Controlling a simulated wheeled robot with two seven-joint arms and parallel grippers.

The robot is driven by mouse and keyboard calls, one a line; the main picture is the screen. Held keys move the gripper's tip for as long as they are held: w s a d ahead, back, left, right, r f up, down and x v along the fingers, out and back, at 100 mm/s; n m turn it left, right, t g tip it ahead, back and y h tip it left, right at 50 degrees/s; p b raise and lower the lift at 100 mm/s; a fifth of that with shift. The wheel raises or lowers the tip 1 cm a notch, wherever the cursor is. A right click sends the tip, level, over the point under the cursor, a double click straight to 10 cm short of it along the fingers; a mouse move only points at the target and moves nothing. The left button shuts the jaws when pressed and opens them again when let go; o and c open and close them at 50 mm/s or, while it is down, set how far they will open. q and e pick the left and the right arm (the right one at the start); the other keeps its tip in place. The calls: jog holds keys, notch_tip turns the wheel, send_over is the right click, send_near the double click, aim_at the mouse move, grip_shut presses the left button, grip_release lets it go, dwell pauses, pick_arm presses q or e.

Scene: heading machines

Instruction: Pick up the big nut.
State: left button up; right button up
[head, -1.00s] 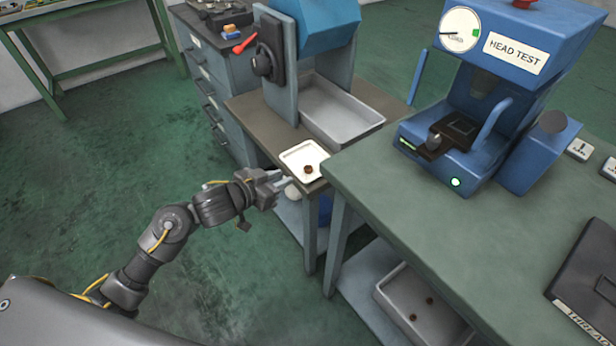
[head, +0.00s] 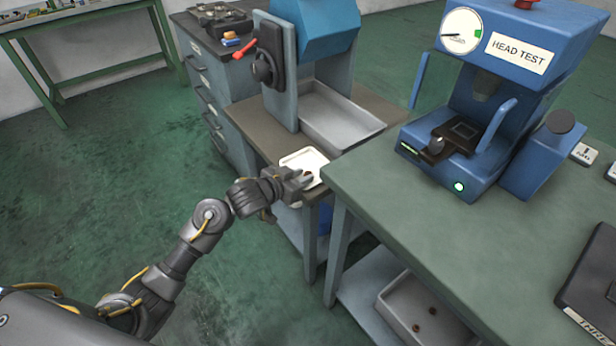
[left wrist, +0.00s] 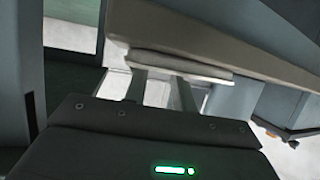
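The big nut is a small brown piece (head: 307,174) in the small white tray (head: 301,155) at the front of the low grey-brown table; my gripper partly hides it in the head view. My left gripper (head: 303,181) is at the tray's near edge, its fingers reaching toward the nut. In the left wrist view the two fingers (left wrist: 160,88) stand apart with nothing seen between them, and a pale edge lies just beyond their tips. The nut cannot be made out there. My right gripper is not in view.
A grey bin (head: 340,118) sits behind the tray under a blue-grey machine (head: 283,60). The green workbench (head: 400,205) with the blue head tester (head: 500,85) stands close to the right. A lower bin (head: 405,300) holds brown pieces. Floor at left is clear.

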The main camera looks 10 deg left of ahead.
pick_arm(q)
jog(key=shift+x, duration=0.85)
jog(key=shift+r, duration=0.1)
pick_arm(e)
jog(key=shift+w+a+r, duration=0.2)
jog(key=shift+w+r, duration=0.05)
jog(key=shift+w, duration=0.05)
pick_arm(q)
jog(key=shift+c, duration=0.3)
grip_shut()
jog(key=shift+r, duration=0.15)
